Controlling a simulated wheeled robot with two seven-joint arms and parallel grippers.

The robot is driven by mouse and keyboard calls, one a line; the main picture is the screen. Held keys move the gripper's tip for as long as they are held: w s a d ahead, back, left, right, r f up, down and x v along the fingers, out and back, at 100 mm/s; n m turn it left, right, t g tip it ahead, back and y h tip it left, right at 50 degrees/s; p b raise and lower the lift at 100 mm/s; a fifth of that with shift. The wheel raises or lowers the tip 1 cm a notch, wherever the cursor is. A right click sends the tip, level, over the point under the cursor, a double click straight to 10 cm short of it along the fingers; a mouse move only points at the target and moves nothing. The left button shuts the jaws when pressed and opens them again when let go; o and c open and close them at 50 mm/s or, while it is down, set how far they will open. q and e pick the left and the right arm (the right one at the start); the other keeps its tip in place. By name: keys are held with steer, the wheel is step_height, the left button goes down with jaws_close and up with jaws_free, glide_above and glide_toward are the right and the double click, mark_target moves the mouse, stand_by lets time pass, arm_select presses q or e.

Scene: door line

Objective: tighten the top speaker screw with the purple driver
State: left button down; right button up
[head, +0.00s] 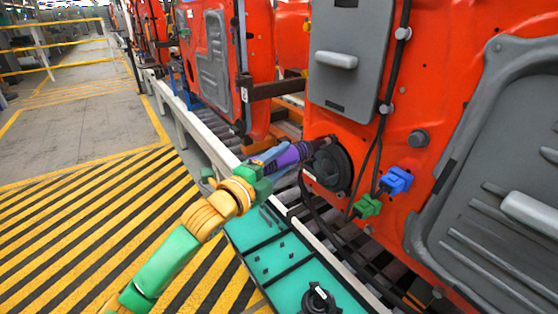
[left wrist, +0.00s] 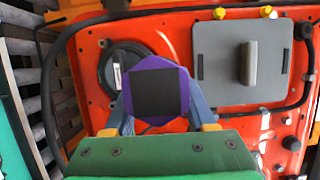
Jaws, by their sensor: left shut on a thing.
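The purple driver (head: 290,154) is held in my left gripper (head: 270,163), pointing right toward the orange door panel (head: 390,235). Its dark front end reaches the upper edge of the round black speaker (head: 332,170). I cannot tell whether the tip touches the top screw, which is hidden. In the left wrist view the driver (left wrist: 156,92) shows end-on, between the two blue-grey fingers of the left gripper (left wrist: 158,112). The speaker (left wrist: 121,66) lies behind it, up and to the left, partly covered. My right gripper is in neither view.
A blue connector (head: 396,180) and a green connector (head: 367,206) hang on black cables right of the speaker. A teal tray (head: 262,262) with a black round part (head: 319,298) lies below my arm. Grey panels with handles cover parts of the doors. The striped floor at left is clear.

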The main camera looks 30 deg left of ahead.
arm_select(q)
steer(key=shift+w+d+r, duration=0.15)
steer(key=shift+w+d, duration=0.05)
steer(key=shift+w, duration=0.25)
stand_by(1.1)
stand_by(0.6)
steer(key=shift+s+a+f, duration=0.2)
steer(key=shift+s, duration=0.15)
steer(key=shift+s+a, duration=0.1)
steer(key=shift+s, duration=0.3)
steer(key=shift+s+a+r, duration=0.1)
steer(key=shift+s+a, duration=0.25)
steer(key=shift+s, duration=0.45)
steer(key=shift+s+a+f, duration=0.1)
steer(key=shift+s+a, duration=0.2)
steer(key=shift+s, duration=0.45)
steer(key=shift+s+a+r, duration=0.1)
steer(key=shift+s+a, duration=0.25)
steer(key=shift+s, duration=0.45)
